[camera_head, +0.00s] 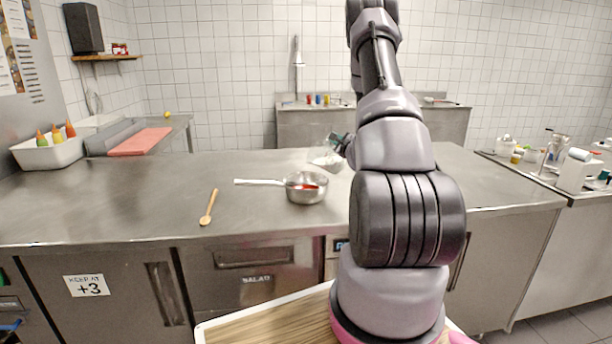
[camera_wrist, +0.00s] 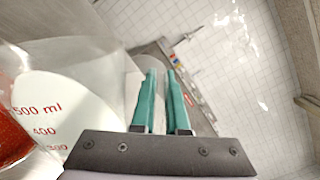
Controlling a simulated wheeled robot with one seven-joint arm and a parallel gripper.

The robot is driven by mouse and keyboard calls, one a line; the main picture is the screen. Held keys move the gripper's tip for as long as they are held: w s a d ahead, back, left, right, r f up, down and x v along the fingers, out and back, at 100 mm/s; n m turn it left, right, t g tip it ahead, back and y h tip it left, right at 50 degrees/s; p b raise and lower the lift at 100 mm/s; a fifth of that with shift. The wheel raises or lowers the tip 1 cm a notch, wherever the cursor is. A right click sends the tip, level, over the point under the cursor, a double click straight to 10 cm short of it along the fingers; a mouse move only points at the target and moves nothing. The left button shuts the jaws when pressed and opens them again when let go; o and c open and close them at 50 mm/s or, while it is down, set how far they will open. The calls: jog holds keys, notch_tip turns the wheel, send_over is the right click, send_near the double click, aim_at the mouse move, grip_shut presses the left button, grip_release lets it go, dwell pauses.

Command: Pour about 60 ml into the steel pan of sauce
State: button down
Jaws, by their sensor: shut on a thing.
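The steel pan (camera_head: 306,193) stands on the steel counter with its handle pointing left. Red sauce (camera_head: 303,186) shows inside it. A clear measuring jug (camera_head: 325,160) is just behind and right of the pan, partly hidden by my arm; it looks tilted. In the wrist view the jug (camera_wrist: 75,108) fills the left side, with red marks for 500, 400 and 300 ml. My gripper (camera_wrist: 161,95) has green fingers and is shut on the jug, apparently at its handle. A red patch (camera_wrist: 12,125) shows at the left edge; I cannot tell whether it is in the jug or beyond it.
A wooden spoon (camera_head: 209,207) lies on the counter left of the pan. A white bin (camera_head: 48,151) with squeeze bottles stands at the far left, near a red board (camera_head: 139,142). A wooden board (camera_head: 270,325) is at the front.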

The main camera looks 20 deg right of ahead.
jog(key=shift+a+f, duration=0.1)
jog(key=shift+f, duration=0.05)
jog(key=shift+a+n, duration=0.55)
jog(key=shift+n, duration=0.45)
jog(key=shift+w+a+r+n+p, duration=0.1)
jog(key=shift+a+r+n+p, duration=0.25)
jog(key=shift+p, duration=0.7)
dwell(1.0)
jog(key=d+m, duration=0.2)
jog(key=m, duration=0.1)
jog(key=shift+d+r, duration=0.1)
jog(key=shift+d, duration=0.2)
jog(key=shift+a+m, duration=0.1)
jog(key=shift+m, duration=0.15)
dwell(0.4)
